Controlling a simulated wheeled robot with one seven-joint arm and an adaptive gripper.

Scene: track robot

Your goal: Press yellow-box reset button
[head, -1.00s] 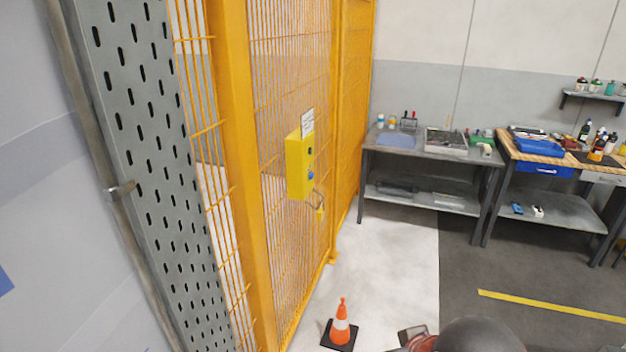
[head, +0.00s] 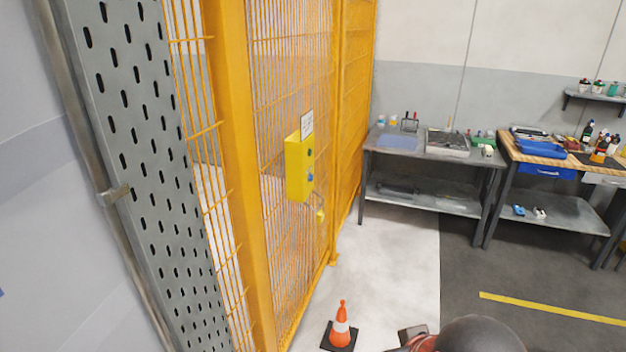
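The yellow box (head: 298,168) is mounted on the orange mesh fence, left of the picture's middle. Its narrow right-hand face carries small dark and blue buttons, one above another; the blue button (head: 310,177) sits at the lower part. I cannot tell from this view which is the reset button. A white label (head: 307,124) is above the box and a padlock (head: 320,215) hangs below it. My gripper is not clearly in view; only a dark rounded part of my own body shows at the bottom edge, well apart from the box.
An orange traffic cone (head: 341,326) stands on the floor before the orange fence (head: 235,150). A grey perforated post (head: 140,150) is at the left. A metal table (head: 440,155) and a workbench (head: 560,160) stand at the back right.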

